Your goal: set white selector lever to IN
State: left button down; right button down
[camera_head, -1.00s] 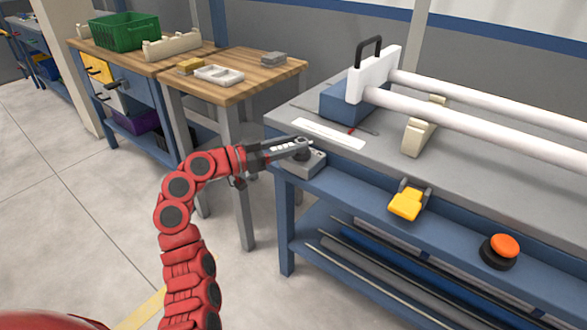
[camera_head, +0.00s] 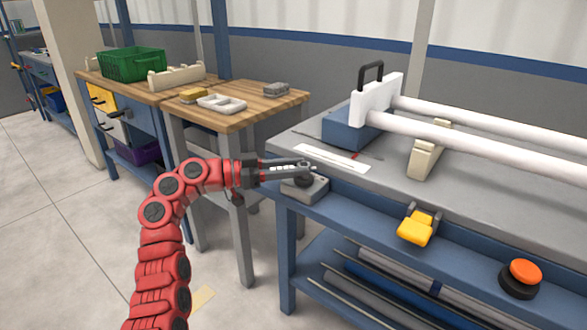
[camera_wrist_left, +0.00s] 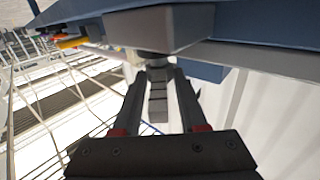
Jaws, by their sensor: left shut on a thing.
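The selector's grey box (camera_head: 318,189) sits at the near left corner of the grey bench, with a dark round pivot on top. My left gripper (camera_head: 311,169) reaches in from the left, nearly level, just above this box. It is shut on a pale lever (camera_head: 283,168), of which only small light patches show between the dark fingers. In the left wrist view, the fingers (camera_wrist_left: 162,72) point at the grey housing (camera_wrist_left: 160,28) and a segmented grey piece lies between them. I cannot read any IN mark. My right gripper is not in view.
A white label plate (camera_head: 332,158) lies on the bench behind the box. White pipes (camera_head: 480,146) rest across a cream support (camera_head: 428,151). A yellow pedal-like part (camera_head: 416,228) and an orange button (camera_head: 525,271) are on the front. A wooden table (camera_head: 245,112) stands left.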

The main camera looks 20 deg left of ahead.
pick_arm(q)
jog(key=c, duration=0.8)
grip_release()
jog(key=p+v, duration=0.3)
jog(key=v, duration=1.4)
jog(key=shift+a+p, duration=0.1)
jog(key=shift+p, duration=0.25)
jog(key=shift+s, duration=0.1)
